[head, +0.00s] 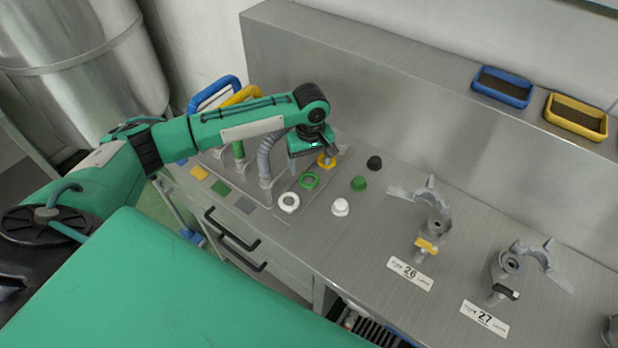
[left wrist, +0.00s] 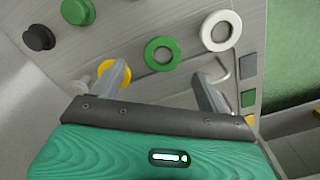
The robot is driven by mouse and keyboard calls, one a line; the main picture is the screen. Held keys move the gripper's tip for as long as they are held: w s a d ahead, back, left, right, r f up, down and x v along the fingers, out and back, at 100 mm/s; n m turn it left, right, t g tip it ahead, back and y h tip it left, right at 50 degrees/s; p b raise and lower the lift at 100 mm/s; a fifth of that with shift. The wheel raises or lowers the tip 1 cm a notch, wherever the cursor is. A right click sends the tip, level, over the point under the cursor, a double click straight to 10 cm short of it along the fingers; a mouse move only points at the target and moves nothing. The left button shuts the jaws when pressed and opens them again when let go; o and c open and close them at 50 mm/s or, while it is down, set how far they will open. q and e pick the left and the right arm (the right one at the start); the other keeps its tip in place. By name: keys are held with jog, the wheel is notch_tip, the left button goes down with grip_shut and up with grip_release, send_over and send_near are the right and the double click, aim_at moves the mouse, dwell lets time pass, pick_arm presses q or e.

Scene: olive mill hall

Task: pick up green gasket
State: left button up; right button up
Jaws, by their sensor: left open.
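The green gasket (head: 309,180) is a flat ring lying on the steel bench between a white ring (head: 289,202) and a yellow ring (head: 327,160). In the left wrist view the green gasket (left wrist: 161,54) lies just beyond the fingertips, between their lines, with the white ring (left wrist: 221,30) to its right. The yellow ring (left wrist: 114,74) is partly hidden by the left-hand finger. My left gripper (head: 318,165) is open and empty above the bench, pointing down close to the gasket; its fingers (left wrist: 160,85) stand wide apart. My right gripper is not in view.
Green (head: 358,183), white (head: 340,207) and black (head: 374,163) caps stand right of the rings. Curved pipes, including a grey one (head: 264,160), rise at the left. Clamp fittings (head: 434,215) stand further right. A raised steel ledge (head: 400,95) runs behind, holding blue (head: 502,88) and yellow (head: 575,116) trays.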

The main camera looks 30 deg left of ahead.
aim_at(309, 180)
pick_arm(q)
jog(key=shift+s+f+p, duration=0.1)
jog(key=shift+f+p, duration=0.25)
jog(key=shift+f, duration=0.05)
notch_tip(309, 180, down, 4)
jog(key=shift+s+a+r+p, duration=0.1)
jog(key=shift+r+p, duration=0.1)
jog(key=shift+p, duration=0.45)
jog(key=shift+f, duration=0.35)
jog(key=c, duration=1.1)
